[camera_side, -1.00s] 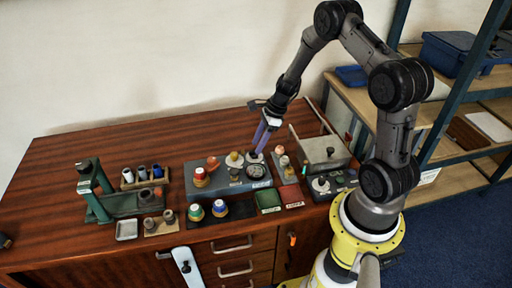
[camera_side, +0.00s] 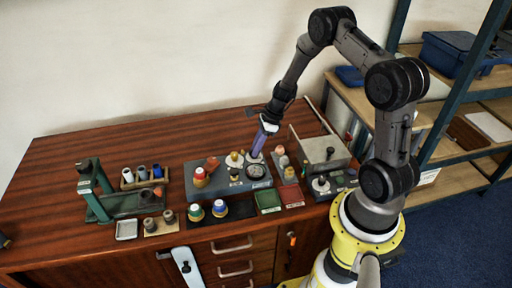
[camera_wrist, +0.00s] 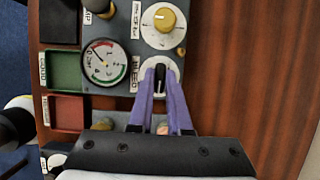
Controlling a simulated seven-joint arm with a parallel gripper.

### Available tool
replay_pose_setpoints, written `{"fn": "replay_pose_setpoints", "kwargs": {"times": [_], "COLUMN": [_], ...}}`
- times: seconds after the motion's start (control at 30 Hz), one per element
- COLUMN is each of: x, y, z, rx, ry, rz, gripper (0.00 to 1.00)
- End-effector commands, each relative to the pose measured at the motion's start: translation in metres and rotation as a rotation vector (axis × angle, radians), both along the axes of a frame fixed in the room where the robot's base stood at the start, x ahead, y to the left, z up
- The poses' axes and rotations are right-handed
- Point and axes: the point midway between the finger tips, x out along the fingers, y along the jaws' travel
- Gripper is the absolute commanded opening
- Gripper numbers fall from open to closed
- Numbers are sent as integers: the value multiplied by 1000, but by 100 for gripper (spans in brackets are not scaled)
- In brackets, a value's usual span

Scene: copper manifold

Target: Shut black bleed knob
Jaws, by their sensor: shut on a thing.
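The black bleed knob (camera_wrist: 160,80) sits on a round white dial plate beside a "BLEED" label, seen in the wrist view. My gripper (camera_wrist: 160,82) has its two purple fingers on either side of the knob, shut on it. In the side view my gripper (camera_side: 254,156) reaches down to the back right of the grey manifold panel (camera_side: 212,170), and the fingers hide the knob there. The knob's bar lies roughly in line with the fingers in the wrist view.
A pressure gauge (camera_wrist: 104,62) is beside the bleed knob. A yellow knob (camera_wrist: 165,20) on its own white dial is just above it in the wrist view. Green (camera_side: 268,201) and red (camera_side: 291,195) trays stand in front. Bare wood (camera_wrist: 235,70) lies to the right in the wrist view.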

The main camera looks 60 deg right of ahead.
Motion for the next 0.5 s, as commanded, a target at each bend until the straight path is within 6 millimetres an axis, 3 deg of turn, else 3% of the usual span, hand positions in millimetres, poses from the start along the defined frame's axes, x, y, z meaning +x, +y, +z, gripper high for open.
{"fn": "replay_pose_setpoints", "kwargs": {"times": [0.5], "x": [1], "y": [-1], "z": [0], "rx": [0], "ry": [0], "rz": [133], "gripper": [0]}}
